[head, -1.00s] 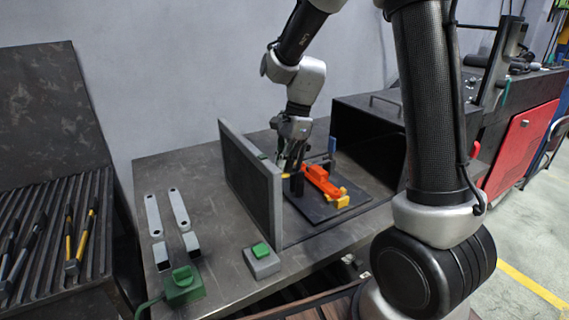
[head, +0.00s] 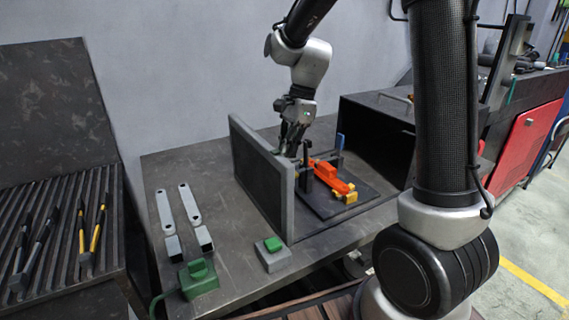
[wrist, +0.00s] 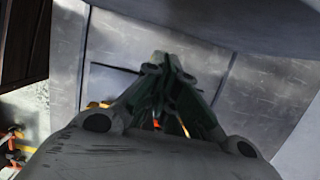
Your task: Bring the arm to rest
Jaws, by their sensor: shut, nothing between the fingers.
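My gripper (head: 291,150) is shut and empty. In the head view it hangs behind the upright grey panel (head: 262,178), above the fixture plate (head: 357,203), and the panel's top edge hides part of its surroundings. In the wrist view my gripper (wrist: 165,72) fills the middle, with its fingers together. An orange clamp (head: 331,177) with yellow parts lies on the fixture plate, to the right of my gripper and apart from it.
Two grey brackets (head: 165,212) (head: 190,204) lie on the left of the table. In front are a green-buttoned box (head: 273,252) and a green switch box (head: 199,279). A dark open box (head: 378,118) stands on the right. A ribbed rack (head: 60,240) with tools is at far left.

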